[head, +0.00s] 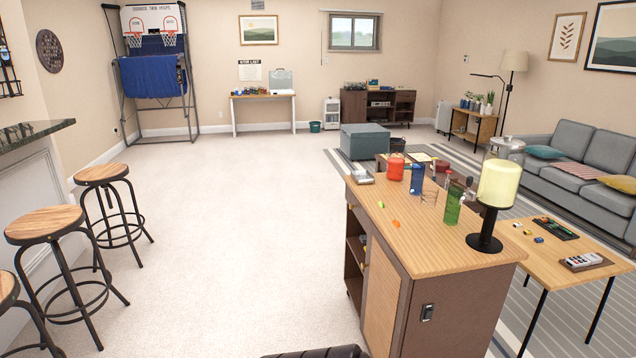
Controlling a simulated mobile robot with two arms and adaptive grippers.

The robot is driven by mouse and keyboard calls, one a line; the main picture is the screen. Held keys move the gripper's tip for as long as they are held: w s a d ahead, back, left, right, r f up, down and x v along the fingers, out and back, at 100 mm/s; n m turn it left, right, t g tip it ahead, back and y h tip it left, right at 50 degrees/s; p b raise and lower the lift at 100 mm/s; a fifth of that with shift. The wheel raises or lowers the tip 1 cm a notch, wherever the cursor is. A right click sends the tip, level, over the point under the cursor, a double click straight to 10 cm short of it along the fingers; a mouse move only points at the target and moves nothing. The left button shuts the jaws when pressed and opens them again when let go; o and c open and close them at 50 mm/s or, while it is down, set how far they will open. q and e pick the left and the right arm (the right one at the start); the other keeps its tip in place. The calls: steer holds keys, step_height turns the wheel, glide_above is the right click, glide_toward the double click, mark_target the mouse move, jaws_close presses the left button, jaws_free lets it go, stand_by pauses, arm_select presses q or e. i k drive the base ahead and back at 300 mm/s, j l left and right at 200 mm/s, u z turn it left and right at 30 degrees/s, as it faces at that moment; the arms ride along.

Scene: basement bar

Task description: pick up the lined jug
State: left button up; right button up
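I cannot tell for certain which vessel is the lined jug. On the wooden cabinet top (425,245) stand a red-orange vessel (396,167), a blue tumbler (417,179), a clear glass vessel (430,197) and a green tumbler (454,205). They stand close together toward the cabinet's far and right side. Any lines on them are too small to make out. Neither of my grippers is in view.
A lamp (497,184) with a black base stands at the cabinet's right edge. Small orange and green pieces (396,222) lie on the top. A low table (545,262) and sofa (580,165) are to the right, bar stools (50,225) to the left. The carpet (245,220) between is clear.

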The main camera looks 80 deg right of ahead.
mark_target(396, 160)
steer(key=z, duration=3.45)
